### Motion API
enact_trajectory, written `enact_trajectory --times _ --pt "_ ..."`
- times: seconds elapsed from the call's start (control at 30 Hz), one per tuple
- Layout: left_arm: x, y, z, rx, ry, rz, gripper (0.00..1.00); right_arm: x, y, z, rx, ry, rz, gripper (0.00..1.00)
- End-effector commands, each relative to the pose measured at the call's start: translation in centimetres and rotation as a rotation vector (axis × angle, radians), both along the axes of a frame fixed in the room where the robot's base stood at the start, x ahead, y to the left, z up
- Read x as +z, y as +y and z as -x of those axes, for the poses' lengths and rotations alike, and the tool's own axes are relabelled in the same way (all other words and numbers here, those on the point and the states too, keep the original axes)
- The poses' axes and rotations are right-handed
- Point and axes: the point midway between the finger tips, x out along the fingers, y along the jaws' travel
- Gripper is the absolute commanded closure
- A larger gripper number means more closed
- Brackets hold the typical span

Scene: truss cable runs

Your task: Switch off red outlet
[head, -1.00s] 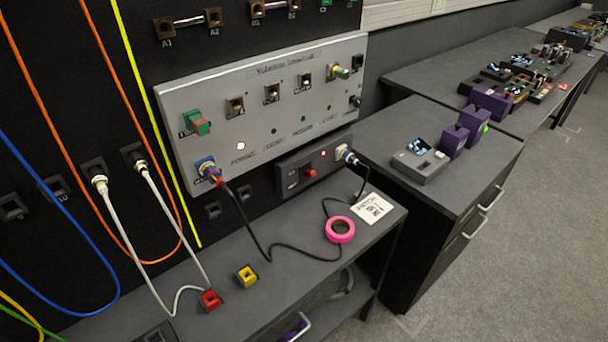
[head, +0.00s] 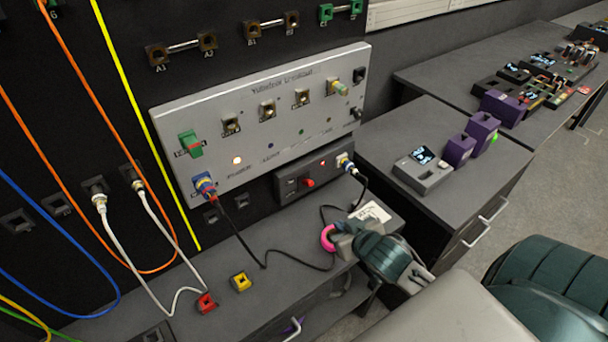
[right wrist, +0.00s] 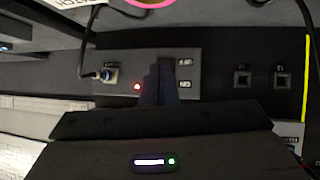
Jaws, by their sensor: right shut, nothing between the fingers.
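A dark outlet box (head: 290,188) with a red rocker switch (head: 308,183) and a small lit red light (head: 323,163) is on the wall below the grey panel. A black cable is plugged into its right end. My right gripper (head: 343,238) is below and right of the box in the head view, in front of the pink tape roll. In the right wrist view, its shut, empty fingers (right wrist: 158,85) point at the box (right wrist: 190,65), beside the red light (right wrist: 137,87). They hide the switch there; contact cannot be told. My left gripper is out of view.
A pink tape roll (head: 327,238) and white card (head: 370,213) lie on the lower bench by my right gripper. A red block (head: 206,303) and yellow block (head: 240,282) sit further left. A loose black cable (head: 285,265) crosses the bench.

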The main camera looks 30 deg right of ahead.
Motion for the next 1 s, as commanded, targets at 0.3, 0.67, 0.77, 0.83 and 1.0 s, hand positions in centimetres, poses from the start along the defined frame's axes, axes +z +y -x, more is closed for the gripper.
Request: enact_trajectory --times 0.3,0.67,0.77,0.83,1.0 --pt "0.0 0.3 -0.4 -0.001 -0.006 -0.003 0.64 4.4 -2.0 -5.5 0.090 -0.264 -0.049 1.00" --pt "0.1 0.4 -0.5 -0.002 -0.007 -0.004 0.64 7.3 -2.6 -7.9 0.173 -0.400 -0.102 1.00" --pt "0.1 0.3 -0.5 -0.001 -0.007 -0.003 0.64 7.3 -2.6 -7.9 0.173 -0.400 -0.104 1.00" --pt "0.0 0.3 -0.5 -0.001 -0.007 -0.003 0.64 7.3 -2.6 -7.9 0.172 -0.400 -0.103 1.00" --pt "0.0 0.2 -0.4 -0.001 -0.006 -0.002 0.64 7.2 -2.6 -8.0 0.172 -0.399 -0.103 1.00"
